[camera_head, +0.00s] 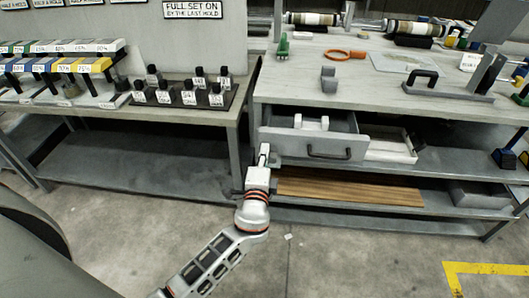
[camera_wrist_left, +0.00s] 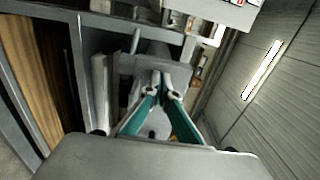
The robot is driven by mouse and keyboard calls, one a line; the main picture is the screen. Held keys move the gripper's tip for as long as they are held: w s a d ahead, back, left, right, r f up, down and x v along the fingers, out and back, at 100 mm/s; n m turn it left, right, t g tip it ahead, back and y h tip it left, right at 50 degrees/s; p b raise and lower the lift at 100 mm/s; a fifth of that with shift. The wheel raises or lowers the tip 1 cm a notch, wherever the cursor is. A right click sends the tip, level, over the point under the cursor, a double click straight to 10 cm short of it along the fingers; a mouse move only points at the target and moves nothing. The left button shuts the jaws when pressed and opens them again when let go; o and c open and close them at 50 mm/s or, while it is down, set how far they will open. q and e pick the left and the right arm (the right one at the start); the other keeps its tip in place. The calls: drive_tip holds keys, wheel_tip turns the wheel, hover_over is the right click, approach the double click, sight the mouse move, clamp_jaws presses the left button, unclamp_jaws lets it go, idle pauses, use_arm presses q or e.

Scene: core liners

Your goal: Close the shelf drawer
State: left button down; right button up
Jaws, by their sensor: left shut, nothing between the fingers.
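The grey shelf drawer (camera_head: 290,144) stands pulled out below the right bench top, with a dark handle (camera_head: 328,154) on its front. Its inside shows from above, with a white block (camera_head: 311,122) in it. My left gripper (camera_head: 264,152) is at the left end of the drawer front, away from the handle. Whether it touches the panel cannot be told. In the left wrist view its teal-sided fingers (camera_wrist_left: 161,80) are together, with nothing between them, in front of grey metal surfaces. My right gripper is not in view.
The bench top (camera_head: 290,75) above carries a green item (camera_head: 283,46), an orange ring (camera_head: 345,54) and grey fixtures. A white tray (camera_head: 390,150) sits right of the drawer. Wooden boards (camera_head: 350,190) lie on the lower shelf. The floor in front is mostly clear.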

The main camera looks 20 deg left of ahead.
use_arm(q)
drive_tip(key=x, duration=0.2)
drive_tip(key=b+x, duration=0.1)
drive_tip(key=x, duration=0.3)
drive_tip(key=shift+w+f+b, duration=0.15)
drive_tip(key=shift+f+b, duration=0.2)
drive_tip(key=shift+b, duration=0.05)
drive_tip(key=b+x, duration=0.2)
drive_tip(key=x, duration=0.5)
drive_tip(key=shift+w+a+r, duration=0.1)
drive_tip(key=shift+w, duration=0.15)
drive_tip(key=shift+w+r, duration=0.1)
drive_tip(key=shift+w, duration=0.1)
drive_tip(key=shift+a+r, duration=0.1)
drive_tip(key=shift+r, duration=0.2)
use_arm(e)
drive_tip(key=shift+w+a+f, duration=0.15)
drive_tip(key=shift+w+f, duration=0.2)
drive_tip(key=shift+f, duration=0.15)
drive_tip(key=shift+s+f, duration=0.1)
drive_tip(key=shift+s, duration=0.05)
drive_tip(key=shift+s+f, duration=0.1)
